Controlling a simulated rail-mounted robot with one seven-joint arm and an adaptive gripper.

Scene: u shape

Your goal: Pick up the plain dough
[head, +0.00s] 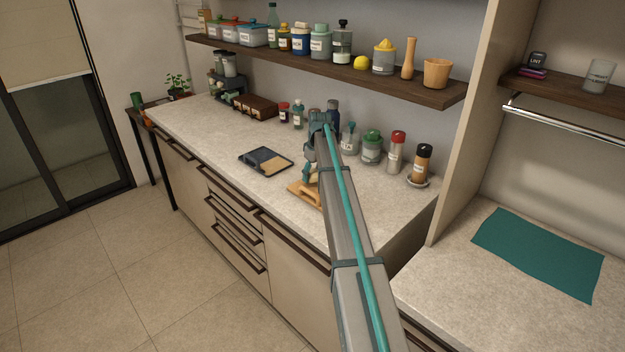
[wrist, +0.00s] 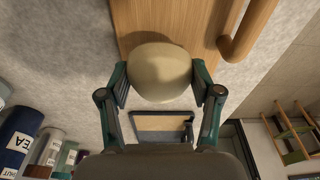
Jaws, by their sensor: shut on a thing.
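The plain dough (wrist: 158,72) is a smooth, pale cream ball in the wrist view. My gripper (wrist: 160,80) has one green-tipped finger on each side of it and is shut on it. Behind the dough in that view is a wooden board (wrist: 185,18); I cannot tell whether the dough touches it. In the head view my gripper (head: 310,172) is over the counter by the board (head: 304,192), and my arm hides much of the board. The dough is hard to make out there.
A dark tray (head: 253,156) with a tan part lies left of the board. Several jars and shakers, including a red one (head: 396,152), stand at the counter's back. A shelf (head: 330,66) with containers hangs above. A teal cloth (head: 540,252) lies on the right counter.

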